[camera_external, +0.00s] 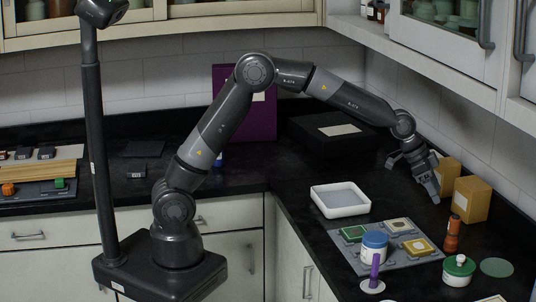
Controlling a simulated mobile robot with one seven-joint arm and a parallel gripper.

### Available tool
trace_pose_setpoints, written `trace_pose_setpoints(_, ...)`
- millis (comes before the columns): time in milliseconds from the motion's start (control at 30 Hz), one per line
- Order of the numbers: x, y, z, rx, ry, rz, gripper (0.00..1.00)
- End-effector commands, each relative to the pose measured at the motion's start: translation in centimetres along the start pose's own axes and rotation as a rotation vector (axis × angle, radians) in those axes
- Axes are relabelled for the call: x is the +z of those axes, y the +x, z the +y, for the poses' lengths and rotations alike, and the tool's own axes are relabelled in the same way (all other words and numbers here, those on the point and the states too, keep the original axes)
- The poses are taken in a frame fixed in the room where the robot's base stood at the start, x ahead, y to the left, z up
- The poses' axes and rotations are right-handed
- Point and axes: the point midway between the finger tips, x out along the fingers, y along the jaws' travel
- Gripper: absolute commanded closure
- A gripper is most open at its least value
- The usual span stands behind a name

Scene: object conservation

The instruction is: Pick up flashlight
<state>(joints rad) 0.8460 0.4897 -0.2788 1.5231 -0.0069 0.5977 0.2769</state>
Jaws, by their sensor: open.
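Two upright things could be the flashlight, and I cannot tell which at this size. One is a slim purple cylinder (375,270) standing over a small pale disc at the front of the right counter. The other is an orange-brown cylinder (452,236) with dark bands, standing to the right of the grey mat. My gripper (434,198) is open and points down above the back right of the counter, in front of the cardboard boxes. It is up and left of the orange-brown cylinder and apart from it. Nothing shows between its fingers.
Close by are cardboard boxes (471,200), a grey mat (400,262) with small coloured trays, a blue-and-white jar (375,246), a green-lidded jar (459,269) and a white tray (340,199). A wall cabinet (440,50) hangs above.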

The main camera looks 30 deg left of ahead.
Motion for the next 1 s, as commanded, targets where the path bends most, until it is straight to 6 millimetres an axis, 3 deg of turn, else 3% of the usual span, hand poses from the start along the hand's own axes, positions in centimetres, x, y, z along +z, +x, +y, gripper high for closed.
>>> trace_pose_setpoints(33,-0.5,1.1,1.1,0.015,0.015,0.003,0.42)
trace_pose_setpoints(200,-1.2,3.0,2.6,0.036,0.036,0.009,0.42)
trace_pose_setpoints(500,-1.2,7.3,2.8,0.036,0.036,0.007,0.42)
trace_pose_setpoints(733,-1.3,8.9,2.9,0.036,0.035,0.008,0.42)
trace_pose_setpoints(1000,-1.6,12.5,3.3,0.035,0.036,0.009,0.42)
